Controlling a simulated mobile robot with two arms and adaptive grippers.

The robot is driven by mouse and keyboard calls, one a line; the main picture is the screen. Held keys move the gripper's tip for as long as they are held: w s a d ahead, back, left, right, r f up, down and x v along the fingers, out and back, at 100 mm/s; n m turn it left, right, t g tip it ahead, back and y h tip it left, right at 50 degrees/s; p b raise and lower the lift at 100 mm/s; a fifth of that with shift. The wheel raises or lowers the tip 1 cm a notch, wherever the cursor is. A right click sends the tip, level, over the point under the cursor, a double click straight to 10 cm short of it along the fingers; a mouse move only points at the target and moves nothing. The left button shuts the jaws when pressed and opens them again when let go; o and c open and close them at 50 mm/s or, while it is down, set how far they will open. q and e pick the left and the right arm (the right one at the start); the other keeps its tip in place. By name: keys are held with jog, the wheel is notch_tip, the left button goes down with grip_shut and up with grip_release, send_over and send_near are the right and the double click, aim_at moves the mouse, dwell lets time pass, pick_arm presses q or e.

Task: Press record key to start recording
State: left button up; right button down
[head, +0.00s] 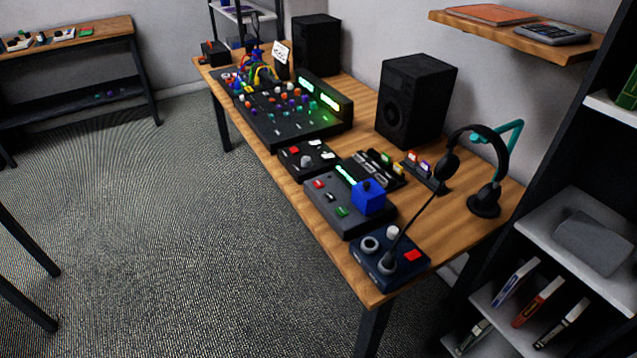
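A dark grey desk unit (318,213) sits near the front of the wooden desk. It has a red key (319,184), a dark key, a green key (342,211), a lit green strip (346,175) and a blue block (369,197) on its right side. A smaller black box (318,167) behind it carries another red key (294,150), a grey knob and white keys. No label is readable, so I cannot tell which red key is the record key. Neither gripper shows.
A mixer (270,131) with a lit green display stands farther back on the wooden desk (480,237). Black speakers (416,100) line the wall side. Headphones on a stand (485,205) are at the right. A shelf rack (590,235) stands right. The carpet left of the desk is clear.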

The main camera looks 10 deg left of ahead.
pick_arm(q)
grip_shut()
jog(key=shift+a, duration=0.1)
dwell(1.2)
